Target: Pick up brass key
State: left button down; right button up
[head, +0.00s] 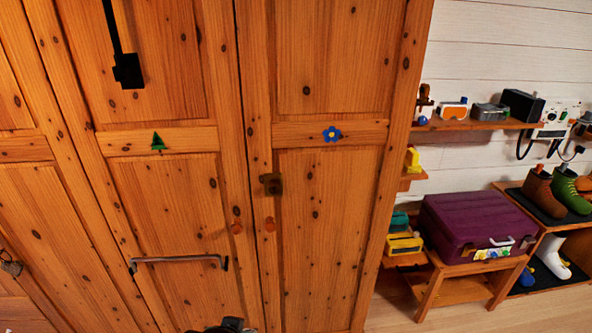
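I cannot make out a brass key for certain. A small dark brass-coloured lock fitting (270,183) sits on the right wardrobe door (315,240), near its left edge; whether a key is in it is too small to tell. A small dark metal object (11,265) hangs at the far left edge, and its shape is unclear. A dark piece, which looks like the tip of my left gripper (232,325), shows at the bottom edge, well below the lock fitting. Its fingers cannot be made out. My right gripper is out of view.
The wardrobe doors are closed, with a horizontal bar handle (180,260) low on the left one. To the right stand a purple case (475,222) on a wooden stool, a shelf (470,125) with small devices, and a shoe rack (548,232) with boots.

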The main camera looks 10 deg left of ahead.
aim_at(424, 90)
jog(key=i+l, duration=0.2)
jog(key=l, duration=0.15)
jog(key=i+l+u, duration=0.15)
jog(key=i+l, duration=0.3)
jog(key=l, duration=0.3)
jog(key=i+l+u, duration=0.15)
jog(key=l, duration=0.2)
